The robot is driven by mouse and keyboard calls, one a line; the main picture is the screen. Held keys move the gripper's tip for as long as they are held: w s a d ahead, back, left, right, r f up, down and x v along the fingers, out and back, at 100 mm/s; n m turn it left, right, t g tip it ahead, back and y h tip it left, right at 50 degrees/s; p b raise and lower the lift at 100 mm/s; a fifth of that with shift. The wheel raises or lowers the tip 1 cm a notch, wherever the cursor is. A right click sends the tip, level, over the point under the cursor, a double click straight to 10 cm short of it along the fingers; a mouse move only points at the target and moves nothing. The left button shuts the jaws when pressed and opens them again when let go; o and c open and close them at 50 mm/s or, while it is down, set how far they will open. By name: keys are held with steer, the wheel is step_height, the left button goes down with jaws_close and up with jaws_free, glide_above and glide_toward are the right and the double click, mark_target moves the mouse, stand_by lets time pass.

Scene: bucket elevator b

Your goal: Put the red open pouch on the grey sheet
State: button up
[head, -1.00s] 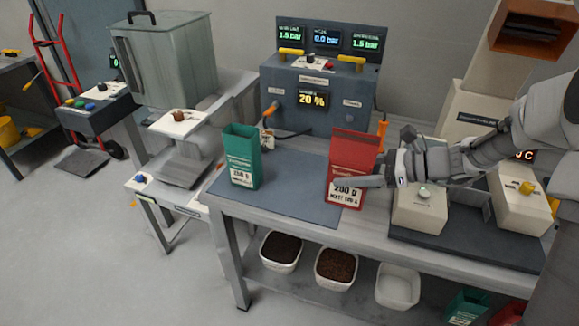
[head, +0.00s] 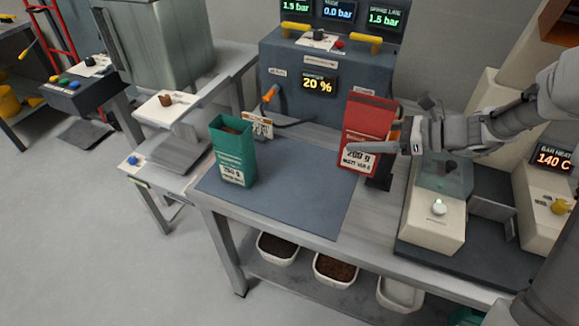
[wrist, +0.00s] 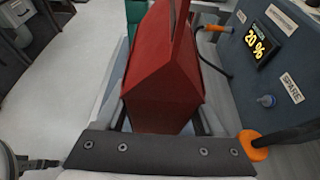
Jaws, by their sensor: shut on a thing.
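The red pouch (head: 370,118), with a white label reading 200 g, is upright and slightly tilted in the head view. My gripper (head: 362,148) is shut on it from the right, one finger across its front. The pouch appears by the far right edge of the grey sheet (head: 285,195); whether its base touches anything cannot be told. In the wrist view the red pouch (wrist: 165,75) fills the middle between the fingers of my gripper (wrist: 160,112). Its opening and contents are hidden.
A green open pouch (head: 233,155) with dark contents stands on the sheet's left part. A cream machine (head: 435,215) stands right. The sheet's middle and front are clear.

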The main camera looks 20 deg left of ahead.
steer(key=shift+s+a+f+b, duration=0.5)
steer(key=shift+s+a+f, duration=0.2)
steer(key=shift+a+f, duration=1.1)
steer(key=shift+s+a+f+b, duration=0.45)
steer(key=shift+s+a+f, duration=0.3)
steer(key=shift+a+f, duration=1.1)
steer(key=shift+s+a+f+b, duration=0.5)
steer(key=shift+s+a+f, duration=0.2)
steer(key=shift+a+f, duration=1.1)
steer(key=shift+f, duration=0.1)
steer(key=shift+f, duration=0.15)
steer(key=o, duration=1)
steer(key=shift+d, duration=0.1)
